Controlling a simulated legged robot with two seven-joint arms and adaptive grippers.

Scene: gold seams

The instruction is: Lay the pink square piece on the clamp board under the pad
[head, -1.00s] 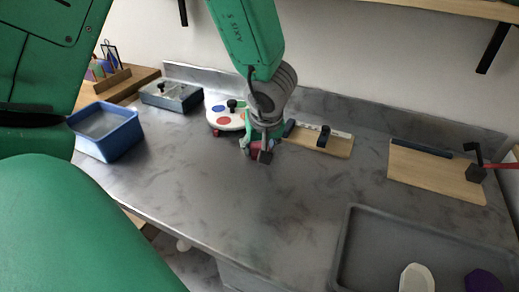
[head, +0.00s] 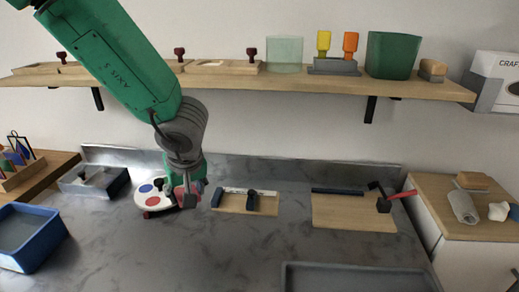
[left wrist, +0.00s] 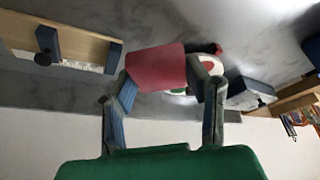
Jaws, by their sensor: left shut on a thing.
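My left gripper (head: 182,197) is above the counter beside the round white disc. It is shut on the pink square piece (left wrist: 155,68), which shows between the two fingers in the left wrist view; only a small reddish part of it shows in the head view. The clamp board (head: 350,212) is a light wooden board on the counter to the right, well apart from the gripper. It has a dark bar along its back edge and a clamp with a red handle (head: 402,195) and a dark block-like pad (head: 383,205) at its right side. My right gripper is not in view.
A wooden board with a ruler strip (head: 245,205) lies between the gripper and the clamp board. The white disc (head: 150,199) with coloured spots is left of the gripper. A blue bin (head: 50,250) and a grey tray (head: 350,270) stand nearer. A shelf (head: 230,80) hangs above.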

